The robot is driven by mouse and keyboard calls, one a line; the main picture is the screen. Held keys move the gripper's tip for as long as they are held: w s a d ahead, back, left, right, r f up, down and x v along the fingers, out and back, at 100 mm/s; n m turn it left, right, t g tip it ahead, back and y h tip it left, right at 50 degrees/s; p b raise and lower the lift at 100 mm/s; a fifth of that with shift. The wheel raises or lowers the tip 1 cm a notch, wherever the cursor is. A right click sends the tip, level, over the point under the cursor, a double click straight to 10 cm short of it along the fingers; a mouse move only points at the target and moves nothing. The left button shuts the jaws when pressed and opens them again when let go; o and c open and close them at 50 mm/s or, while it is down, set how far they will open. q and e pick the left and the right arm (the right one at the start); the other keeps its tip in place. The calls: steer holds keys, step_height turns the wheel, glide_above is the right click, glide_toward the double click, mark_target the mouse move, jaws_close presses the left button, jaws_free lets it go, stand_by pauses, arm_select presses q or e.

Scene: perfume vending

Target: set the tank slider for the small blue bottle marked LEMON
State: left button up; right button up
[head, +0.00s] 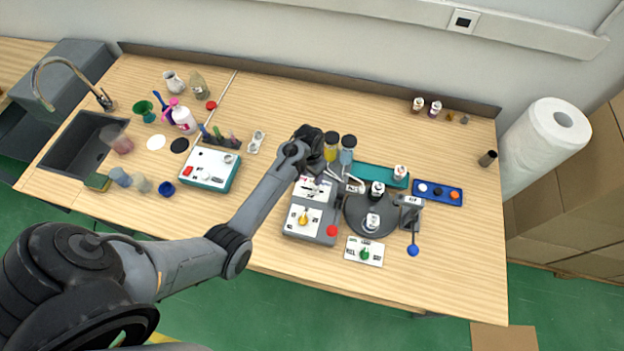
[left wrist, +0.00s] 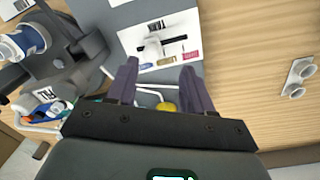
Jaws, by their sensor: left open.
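The grey dispensing machine (head: 290,228) stands at the middle of the table. Its white slider panel (head: 314,188) also shows in the left wrist view (left wrist: 185,26), with a dark slider (left wrist: 154,48) and blue, yellow and pink labels along one edge. My left gripper (head: 327,181) is over this panel, open and empty. Its two fingertips (left wrist: 158,78) point at the labelled edge, with the slider beyond them. A small bottle (head: 373,221) stands on the dark round turntable (head: 352,219). A bottle with blue on it shows in the left wrist view (left wrist: 27,40); I cannot read its label.
A yellow tank (head: 330,150) and a blue tank (head: 347,150) stand behind the machine. A yellow knob (head: 303,218) and a red button (head: 332,231) are at its front. A blue-ended lever (head: 413,250) is to the right. The table's right end is mostly clear.

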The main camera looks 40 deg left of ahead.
arm_select(q)
steer(key=shift+a+r, duration=0.1)
steer(key=shift+r, duration=2.55)
